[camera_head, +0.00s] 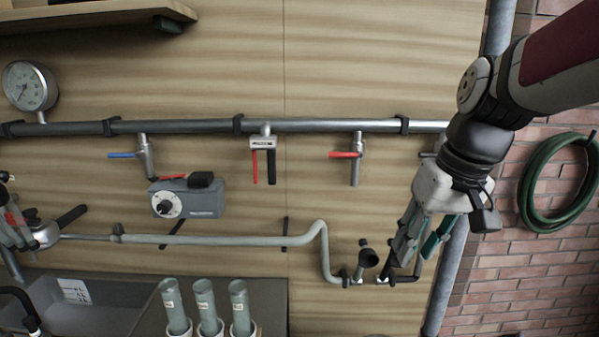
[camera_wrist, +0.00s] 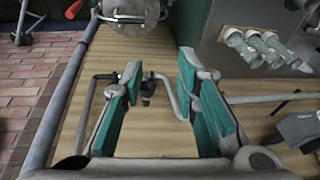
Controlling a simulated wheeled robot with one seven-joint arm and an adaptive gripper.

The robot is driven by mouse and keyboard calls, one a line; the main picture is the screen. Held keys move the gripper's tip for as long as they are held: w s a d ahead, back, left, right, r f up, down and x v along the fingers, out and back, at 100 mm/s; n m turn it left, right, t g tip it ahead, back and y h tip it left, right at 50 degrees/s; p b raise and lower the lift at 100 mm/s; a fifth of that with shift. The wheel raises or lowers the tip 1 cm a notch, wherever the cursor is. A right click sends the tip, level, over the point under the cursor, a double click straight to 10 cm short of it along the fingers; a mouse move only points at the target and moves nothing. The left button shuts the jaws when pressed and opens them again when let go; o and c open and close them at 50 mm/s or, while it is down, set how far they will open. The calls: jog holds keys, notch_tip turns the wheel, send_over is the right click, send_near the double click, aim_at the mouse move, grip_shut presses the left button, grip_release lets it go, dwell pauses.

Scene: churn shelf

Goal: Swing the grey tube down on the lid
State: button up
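My gripper (camera_head: 418,243) is open and empty near the right edge of the wood panel. In the wrist view its teal-padded fingers (camera_wrist: 160,100) stand wide apart. A grey tube (camera_head: 215,240) runs along the lower panel and bends down at its right end. That bend shows between the fingers in the wrist view (camera_wrist: 172,98), apart from them as far as I can tell. A dark fitting (camera_head: 368,258) stands beside the tube's end. A round metal vessel top (camera_wrist: 130,14), possibly the lid, is at the top of the wrist view, cut off by the frame.
A grey box with a dial (camera_head: 190,200) and several small valves sit under the dark horizontal pipe (camera_head: 330,126). Labelled tubes (camera_head: 206,305) stand at the bottom. A vertical pipe (camera_head: 445,280) and a green hose (camera_head: 555,220) are at the right.

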jog(key=s+d+f+t+h, duration=0.1)
jog(key=s+t, duration=0.1)
jog(key=s, duration=1.2)
jog(key=shift+s+f+m+h, duration=0.15)
jog(key=shift+s+m+h, duration=0.15)
jog(key=shift+s+m, duration=0.1)
jog(key=shift+s, duration=0.1)
jog(key=c, duration=0.4)
jog(key=shift+t, duration=0.5)
jog(key=w, duration=0.6)
jog(key=w+r, duration=0.1)
jog(key=w, duration=0.2)
jog(key=shift+w+a+r, duration=0.1)
jog(key=shift+w+a, duration=0.2)
jog(key=shift+w, duration=0.1)
grip_shut()
jog(key=w+f+t, duration=0.1)
jog(key=w+f, duration=0.3)
jog(key=w, duration=1.1)
jog(key=w+f+t, duration=0.1)
jog(key=w+f, duration=0.3)
jog(key=w, duration=1)
jog(key=x, duration=1)
jog(key=shift+a+f, duration=0.15)
jog(key=shift+a, duration=0.25)
